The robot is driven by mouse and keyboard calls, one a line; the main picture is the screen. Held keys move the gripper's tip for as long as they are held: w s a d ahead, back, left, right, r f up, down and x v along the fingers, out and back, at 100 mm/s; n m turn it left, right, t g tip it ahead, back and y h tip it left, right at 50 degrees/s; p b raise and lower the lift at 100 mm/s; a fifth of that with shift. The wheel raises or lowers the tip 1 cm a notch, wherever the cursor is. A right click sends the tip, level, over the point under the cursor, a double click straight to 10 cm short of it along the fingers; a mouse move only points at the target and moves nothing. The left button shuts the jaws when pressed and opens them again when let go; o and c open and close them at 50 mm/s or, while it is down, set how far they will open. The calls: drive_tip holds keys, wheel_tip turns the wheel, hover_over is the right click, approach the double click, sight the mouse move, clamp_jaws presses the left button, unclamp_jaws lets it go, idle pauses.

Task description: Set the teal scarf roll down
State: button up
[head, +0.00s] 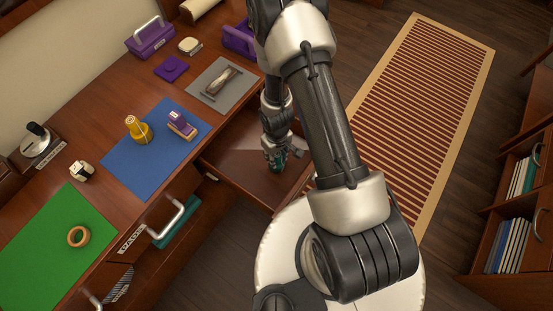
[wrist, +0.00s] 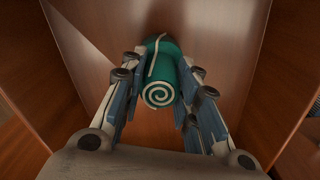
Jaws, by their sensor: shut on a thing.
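The teal scarf roll (wrist: 161,75) shows in the wrist view with a pale spiral at its near end and a pale band along its side. My gripper (wrist: 158,90) is shut on it, with one finger on each side. In the head view the scarf roll (head: 280,163) is a small teal patch at the tip of my gripper (head: 275,158), mostly hidden by the fingers. The gripper is inside an open wooden drawer (head: 235,165), over its floor. I cannot tell whether the roll touches the drawer floor.
The drawer walls stand close on both sides in the wrist view.

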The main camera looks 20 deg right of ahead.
drive_tip(key=shift+f, duration=0.2)
drive_tip(key=shift+f, duration=0.2)
drive_tip(key=o, duration=1.1)
drive_tip(key=shift+o, duration=0.2)
drive_tip(key=shift+r, duration=0.1)
